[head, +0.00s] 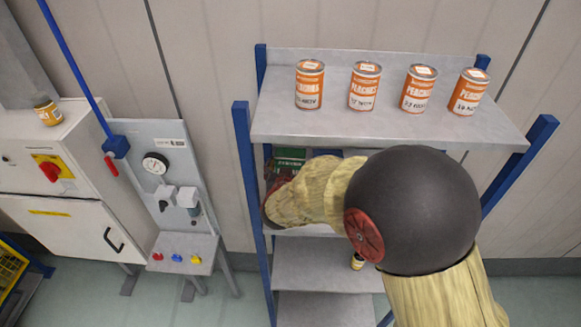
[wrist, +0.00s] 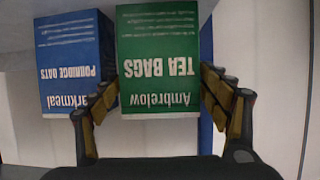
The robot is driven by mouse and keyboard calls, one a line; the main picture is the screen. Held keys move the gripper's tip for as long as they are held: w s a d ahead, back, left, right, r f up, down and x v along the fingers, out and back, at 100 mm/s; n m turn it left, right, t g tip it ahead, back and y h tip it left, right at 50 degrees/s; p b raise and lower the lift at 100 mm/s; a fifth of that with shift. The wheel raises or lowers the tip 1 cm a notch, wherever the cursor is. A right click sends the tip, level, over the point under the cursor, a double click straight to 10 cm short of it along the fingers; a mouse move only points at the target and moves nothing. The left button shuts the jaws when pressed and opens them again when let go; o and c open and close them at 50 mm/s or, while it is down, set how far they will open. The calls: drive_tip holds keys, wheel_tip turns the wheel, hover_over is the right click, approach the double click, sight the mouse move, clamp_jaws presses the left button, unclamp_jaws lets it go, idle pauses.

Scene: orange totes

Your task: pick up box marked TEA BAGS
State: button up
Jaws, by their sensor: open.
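The green box marked TEA BAGS (wrist: 158,65) is in the middle of the wrist view, its lettering upside down in the picture. My gripper (wrist: 165,105) is open, with one finger on each side of the picture and the green box between and beyond them. The right finger is close to the box's right side; I cannot tell whether it touches. In the head view a small part of the green box (head: 289,155) shows below the top shelf. My gripper (head: 277,180) and arm hide most of the rest there.
A blue box marked PORRIDGE OATS (wrist: 76,62) stands close beside the green box, on its left in the wrist view, near the left finger. Several orange peach cans (head: 364,87) stand on the top shelf (head: 400,127) above my gripper. Blue posts (head: 247,180) flank the rack.

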drive_tip(key=c, duration=0.3)
drive_tip(key=shift+r, duration=0.1)
drive_tip(key=c, duration=0.8)
drive_tip(key=shift+o, duration=0.2)
